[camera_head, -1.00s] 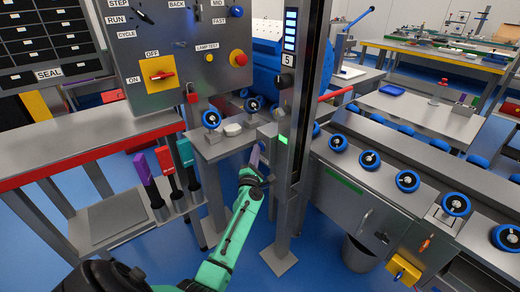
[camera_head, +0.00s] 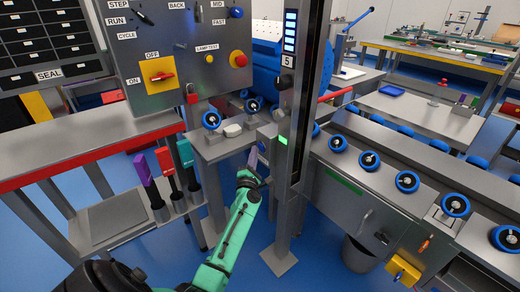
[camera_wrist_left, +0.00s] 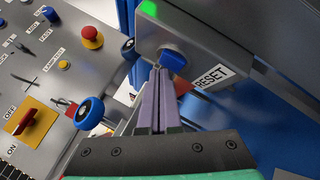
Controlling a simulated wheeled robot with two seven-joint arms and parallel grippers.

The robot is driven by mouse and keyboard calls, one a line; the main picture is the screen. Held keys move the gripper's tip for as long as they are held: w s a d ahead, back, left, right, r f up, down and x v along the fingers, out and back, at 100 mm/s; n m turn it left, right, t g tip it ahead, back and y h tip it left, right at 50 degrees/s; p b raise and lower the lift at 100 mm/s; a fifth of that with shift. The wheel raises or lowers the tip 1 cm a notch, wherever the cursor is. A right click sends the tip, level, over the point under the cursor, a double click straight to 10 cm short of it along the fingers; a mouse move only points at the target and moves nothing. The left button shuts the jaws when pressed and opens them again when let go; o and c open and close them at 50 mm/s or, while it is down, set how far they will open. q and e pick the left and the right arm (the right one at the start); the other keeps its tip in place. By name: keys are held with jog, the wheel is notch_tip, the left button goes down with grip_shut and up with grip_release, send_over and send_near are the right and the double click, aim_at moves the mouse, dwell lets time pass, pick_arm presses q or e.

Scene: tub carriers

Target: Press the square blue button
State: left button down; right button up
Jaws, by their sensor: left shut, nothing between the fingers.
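A blue button (camera_wrist_left: 174,61) shows in the left wrist view on a grey metal housing, beside a white RESET label (camera_wrist_left: 210,76) and below a green lamp (camera_wrist_left: 149,8). In the head view I cannot make this button out. My left gripper (camera_head: 253,154) has purple fingers, shut and empty, by the grey post. In the left wrist view its fingertips (camera_wrist_left: 160,72) are just left of and below the blue button, very close. I cannot tell whether they touch it. My right gripper is not in view.
The grey post (camera_head: 297,110) carries the green lamp (camera_head: 283,140) and lit blue squares (camera_head: 290,30). A control panel (camera_head: 170,50) stands left, with a red knob (camera_head: 238,58). Blue-rimmed round parts (camera_head: 370,160) line the bench at right. A blue-rimmed wheel (camera_wrist_left: 89,112) is left of the fingers.

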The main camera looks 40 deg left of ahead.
pick_arm(q)
jog(key=s+a+p, duration=0.1)
jog(key=s, duration=0.4)
jog(key=shift+s+a, duration=0.4)
dwell(0.3)
jog(key=s+d+f+m+g+h+p, duration=0.2)
jog(key=s+d+f+m+h, duration=0.15)
jog(key=f+m, duration=0.4)
jog(key=s+d+f+m+g+h+p, duration=0.1)
jog(key=s+d+f+m+g+h, duration=0.25)
jog(key=f, duration=0.65)
jog(key=s+d+f+m+g+h+p, duration=0.1)
jog(key=s+d+f+m+p, duration=0.15)
jog(key=d+f+m, duration=0.5)
jog(key=s+d+f+m+g+p, duration=0.1)
jog(key=s+f+m+g, duration=0.2)
jog(key=s, duration=0.8)
jog(key=s+d+f+m+g+h+p, duration=0.1)
jog(key=s+f+m+g, duration=0.3)
jog(key=s, duration=0.7)
jog(key=s+d+f+m+g+p, duration=0.1)
jog(key=s+f+m+g, duration=0.2)
jog(key=s+f+m, duration=0.4)
jog(key=s+f, duration=0.1)
jog(key=s, duration=0.4)
jog(key=shift+d+f+g+h, duration=0.2)
jog(key=shift+g+h, duration=0.1)
jog(key=shift+g, duration=0.05)
